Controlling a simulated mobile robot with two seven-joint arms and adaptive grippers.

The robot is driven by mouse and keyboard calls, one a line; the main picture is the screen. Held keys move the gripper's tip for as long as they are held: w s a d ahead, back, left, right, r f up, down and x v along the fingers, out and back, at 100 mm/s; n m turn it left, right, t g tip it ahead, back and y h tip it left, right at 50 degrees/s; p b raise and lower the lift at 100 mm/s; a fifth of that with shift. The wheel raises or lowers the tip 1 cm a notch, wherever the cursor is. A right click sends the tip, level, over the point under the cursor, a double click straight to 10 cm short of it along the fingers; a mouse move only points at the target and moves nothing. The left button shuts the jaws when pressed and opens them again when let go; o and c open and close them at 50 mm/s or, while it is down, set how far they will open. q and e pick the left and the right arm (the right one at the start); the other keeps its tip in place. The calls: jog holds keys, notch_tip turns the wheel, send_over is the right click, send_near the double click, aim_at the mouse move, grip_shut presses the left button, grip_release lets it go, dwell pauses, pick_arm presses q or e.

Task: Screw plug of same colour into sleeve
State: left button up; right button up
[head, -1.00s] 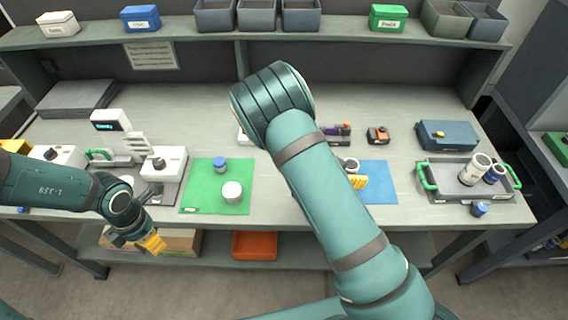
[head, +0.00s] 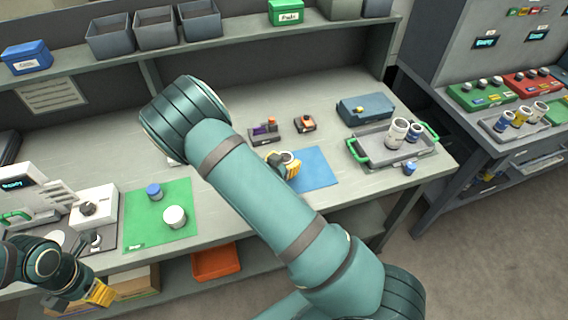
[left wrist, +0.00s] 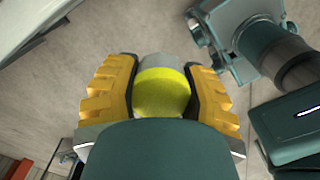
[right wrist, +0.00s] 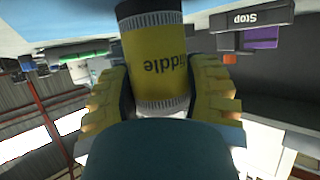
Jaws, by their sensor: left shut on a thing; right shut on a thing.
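My left gripper (head: 100,293) hangs in front of the bench's front edge at the left. In the left wrist view it is shut on a yellow plug (left wrist: 162,92) with a grey end. My right gripper (head: 287,170) is over the blue mat (head: 318,168). In the right wrist view it is shut on a yellow sleeve (right wrist: 157,60) marked "Middle". The plug and the sleeve are far apart. A blue plug (head: 154,191) and a white plug (head: 175,217) stand on the green mat (head: 140,215).
A grey tray (head: 366,152) with green handles holds a white sleeve (head: 396,134) and a blue sleeve (head: 413,133). A blue piece (head: 410,168) lies by its front. A white machine (head: 28,195) stands at the left. A side table with red and green boxes is at right.

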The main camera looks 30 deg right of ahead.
pick_arm(q)
jog(key=shift+r+p, duration=0.7)
pick_arm(e)
notch_tip(320, 180, up, 10)
jog(key=o, duration=0.8)
jog(key=shift+c, duration=0.2)
jog(key=c, duration=0.8)
jog(key=shift+o, duration=0.2)
